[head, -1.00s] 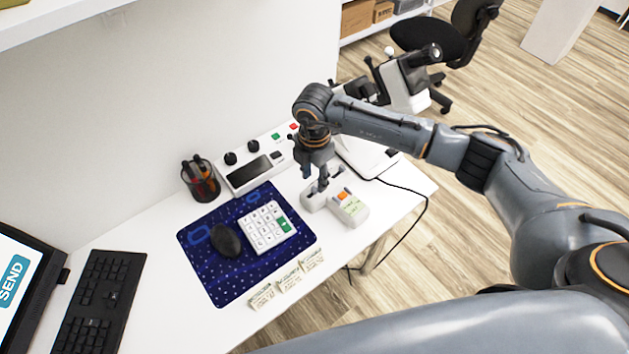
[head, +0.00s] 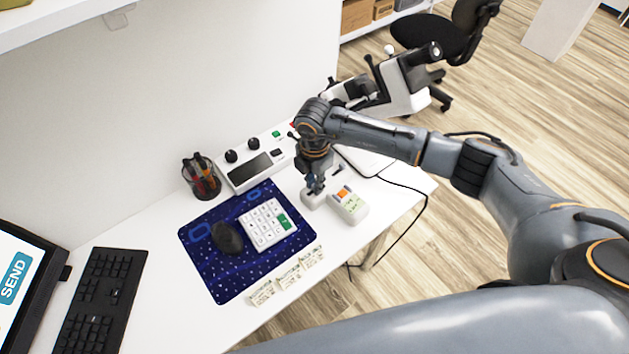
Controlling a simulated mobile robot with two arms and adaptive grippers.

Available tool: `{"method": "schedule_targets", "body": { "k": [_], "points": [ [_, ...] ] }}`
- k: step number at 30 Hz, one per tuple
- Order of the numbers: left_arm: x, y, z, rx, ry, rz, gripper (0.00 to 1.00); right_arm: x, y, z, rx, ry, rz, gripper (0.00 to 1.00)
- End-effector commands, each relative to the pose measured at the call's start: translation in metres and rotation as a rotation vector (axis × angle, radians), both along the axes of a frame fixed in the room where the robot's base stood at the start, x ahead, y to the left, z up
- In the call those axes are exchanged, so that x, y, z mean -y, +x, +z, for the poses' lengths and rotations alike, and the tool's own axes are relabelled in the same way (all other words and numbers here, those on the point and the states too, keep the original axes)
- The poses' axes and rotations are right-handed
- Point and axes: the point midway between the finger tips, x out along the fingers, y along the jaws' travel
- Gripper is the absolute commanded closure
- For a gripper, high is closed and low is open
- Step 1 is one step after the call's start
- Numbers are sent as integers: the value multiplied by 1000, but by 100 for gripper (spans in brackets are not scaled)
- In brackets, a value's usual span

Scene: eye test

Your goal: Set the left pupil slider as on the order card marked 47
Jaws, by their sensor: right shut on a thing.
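My right gripper (head: 314,190) reaches down from above onto a small pale slider box (head: 313,203) near the front right of the desk. Its fingers are shut on the left pupil slider's small knob, which they hide. I cannot read the slider's setting from here. Several small order cards stand in a row along the front edge of the blue mat: a left card (head: 262,292), a middle card (head: 288,277) and a right card (head: 313,257). Their print is too small to read, so I cannot tell which is marked 47. My left gripper is not in view.
A pale unit with an orange button (head: 343,194) sits right beside the slider box. The blue mat (head: 222,285) holds a black mouse (head: 227,238) and a white keypad (head: 262,231). A control console (head: 248,170), a pen cup (head: 201,179) and a keyboard (head: 98,300) stand around.

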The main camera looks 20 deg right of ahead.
Motion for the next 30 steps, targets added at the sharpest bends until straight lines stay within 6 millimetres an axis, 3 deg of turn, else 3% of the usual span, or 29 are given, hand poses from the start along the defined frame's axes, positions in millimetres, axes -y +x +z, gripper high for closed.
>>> {"method": "schedule_targets", "body": {
  "k": [6,13,14,17,26,30],
  "points": [
    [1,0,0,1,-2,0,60,-12,-5,0,1,4,3,100],
    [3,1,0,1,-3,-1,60,-12,-5,1,1,2,0,100],
    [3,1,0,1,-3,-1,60,-12,-5,1,1,2,0,78],
    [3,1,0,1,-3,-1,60,-11,-5,1,1,2,0,60],
    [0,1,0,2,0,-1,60,-11,-5,2,1,0,0,60],
    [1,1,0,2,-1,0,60,-11,-4,14,3,0,0,60]
  ]
}}
